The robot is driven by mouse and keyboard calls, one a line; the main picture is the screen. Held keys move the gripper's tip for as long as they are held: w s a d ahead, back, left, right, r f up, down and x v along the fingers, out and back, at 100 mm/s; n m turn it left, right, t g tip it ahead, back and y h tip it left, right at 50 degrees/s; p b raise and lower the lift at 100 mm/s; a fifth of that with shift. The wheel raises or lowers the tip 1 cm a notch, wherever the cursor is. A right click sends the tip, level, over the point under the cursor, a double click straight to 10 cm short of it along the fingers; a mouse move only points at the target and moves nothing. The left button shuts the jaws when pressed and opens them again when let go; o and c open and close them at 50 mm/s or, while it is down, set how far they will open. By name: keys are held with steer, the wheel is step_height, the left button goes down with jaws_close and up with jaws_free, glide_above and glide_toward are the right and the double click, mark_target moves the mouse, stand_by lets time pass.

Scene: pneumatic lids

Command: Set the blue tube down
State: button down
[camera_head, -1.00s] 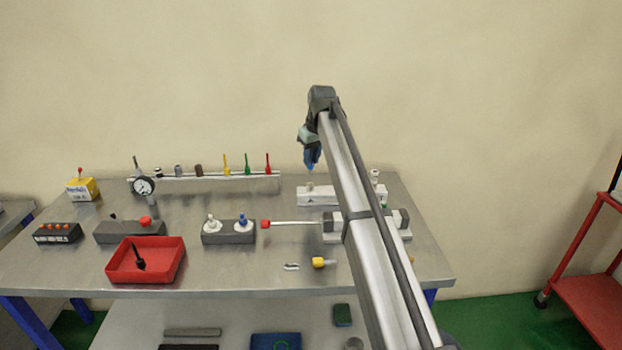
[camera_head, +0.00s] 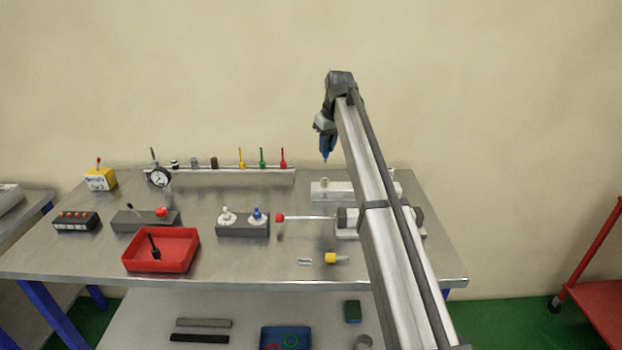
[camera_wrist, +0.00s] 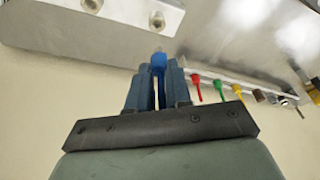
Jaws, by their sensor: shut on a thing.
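My gripper (camera_head: 325,143) is raised above the back right part of the bench, its fingers pointing down. It is shut on the blue tube (camera_wrist: 158,62), which shows as a blue piece with a pale tip between the fingers in the wrist view. In the head view only a small blue end shows below the fingers (camera_head: 326,158). The tube is clear of the bench. A pale block (camera_head: 328,191) with round openings lies below the gripper; it also shows at the top left of the wrist view (camera_wrist: 118,28).
A rail (camera_head: 225,170) with yellow, green and red tools runs along the back. A red tray (camera_head: 185,262) stands front left. A red-knobbed rod (camera_head: 310,218) and yellow-ended piece (camera_head: 331,258) lie nearby.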

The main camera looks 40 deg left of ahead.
steer(key=s+a+n, duration=0.2)
steer(key=s+a, duration=0.7)
steer(key=s, duration=0.5)
steer(key=n+g, duration=0.1)
steer(key=n, duration=0.2)
glide_above(169, 247)
steer(key=shift+d+f, duration=0.1)
steer(key=shift+f, duration=6.2)
steer(key=shift+f+m, duration=0.15)
steer(key=shift+m, duration=0.15)
steer(key=c, duration=1)
jaws_free()
steer(key=shift+c, duration=0.2)
